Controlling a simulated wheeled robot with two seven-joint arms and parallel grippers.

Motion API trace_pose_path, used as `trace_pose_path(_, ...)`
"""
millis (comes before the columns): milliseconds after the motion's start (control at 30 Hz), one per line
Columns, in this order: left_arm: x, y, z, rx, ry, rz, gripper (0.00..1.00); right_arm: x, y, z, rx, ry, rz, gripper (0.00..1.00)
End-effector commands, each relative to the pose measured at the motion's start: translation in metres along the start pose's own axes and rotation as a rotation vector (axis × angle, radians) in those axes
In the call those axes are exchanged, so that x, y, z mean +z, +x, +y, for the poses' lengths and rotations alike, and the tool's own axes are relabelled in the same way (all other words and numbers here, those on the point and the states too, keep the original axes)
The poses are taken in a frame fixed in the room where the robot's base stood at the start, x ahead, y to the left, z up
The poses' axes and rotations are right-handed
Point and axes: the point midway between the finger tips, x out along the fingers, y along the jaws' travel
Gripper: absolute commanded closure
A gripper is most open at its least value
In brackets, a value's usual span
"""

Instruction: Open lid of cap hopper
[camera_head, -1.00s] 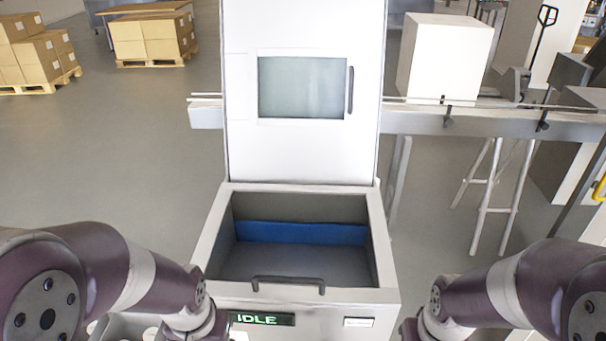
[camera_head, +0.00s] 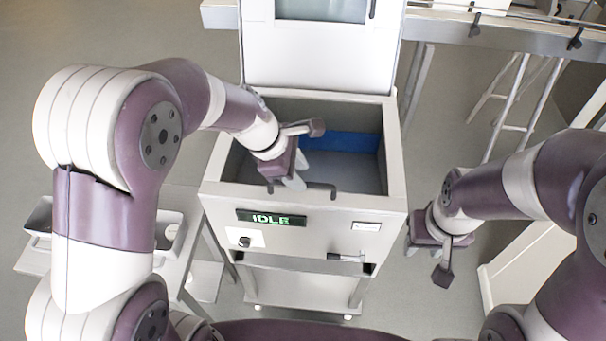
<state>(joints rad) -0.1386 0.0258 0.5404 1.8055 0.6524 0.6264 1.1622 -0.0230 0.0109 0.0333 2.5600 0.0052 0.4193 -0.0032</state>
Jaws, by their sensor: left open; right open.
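The cap hopper (camera_head: 222,172) is a white cabinet with a grey open bin on top and a green IDLE display. In the bin a blue strip (camera_head: 345,141) shows at the back wall. Its white lid panel (camera_head: 320,62) stands upright behind the bin, cut off by the top edge, with part of its window in view. A dark handle (camera_head: 333,190) is on the front rim. My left gripper (camera_head: 295,183) is open over the front left of the bin, hiding part of the rim and handle. My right gripper (camera_head: 425,246) is open, to the right of the cabinet, apart from it.
A grey rail (camera_head: 490,32) runs behind the hopper to the right, with a white stand (camera_head: 510,95) beneath. A table with white trays (camera_head: 172,232) is at the left. A white box edge (camera_head: 500,275) lies at the lower right. Some grey floor is clear.

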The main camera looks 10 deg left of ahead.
Motion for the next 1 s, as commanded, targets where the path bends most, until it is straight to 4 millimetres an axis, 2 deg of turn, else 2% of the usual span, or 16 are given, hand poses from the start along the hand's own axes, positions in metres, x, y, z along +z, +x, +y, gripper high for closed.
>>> trace_pose_path(100,0.000,0.020,0.000,-0.002,0.002,0.001,0.60,0.000,-0.001,0.000,0.000,0.000,0.000,0.57)
trace_pose_path(200,0.000,0.029,0.000,0.000,0.001,0.001,0.60,0.000,-0.002,0.000,0.000,0.000,0.000,0.57)
trace_pose_path(467,0.000,0.032,0.000,0.002,0.003,0.001,0.60,0.000,-0.001,0.000,0.000,0.000,0.000,0.57)
trace_pose_path(500,0.000,0.032,0.000,0.002,0.003,0.001,0.63,0.000,-0.001,0.000,0.000,0.000,0.000,0.57)
trace_pose_path(567,0.000,0.031,0.000,0.002,0.003,0.001,0.83,0.000,-0.001,0.000,0.000,0.000,0.000,0.57)
trace_pose_path(600,0.000,0.031,0.000,0.002,0.002,0.001,0.96,0.000,-0.001,0.000,0.000,0.000,0.000,0.57)
trace_pose_path(633,0.000,0.031,0.000,0.002,0.003,0.001,1.00,0.000,-0.001,0.000,0.000,0.000,0.000,0.57)
trace_pose_path(867,0.001,0.028,0.002,0.002,0.003,0.001,1.00,-0.001,-0.005,0.000,0.000,0.000,0.000,0.57)
trace_pose_path(1000,0.007,0.013,0.008,0.004,0.003,0.001,1.00,-0.003,-0.021,0.000,0.000,0.000,0.000,0.57)
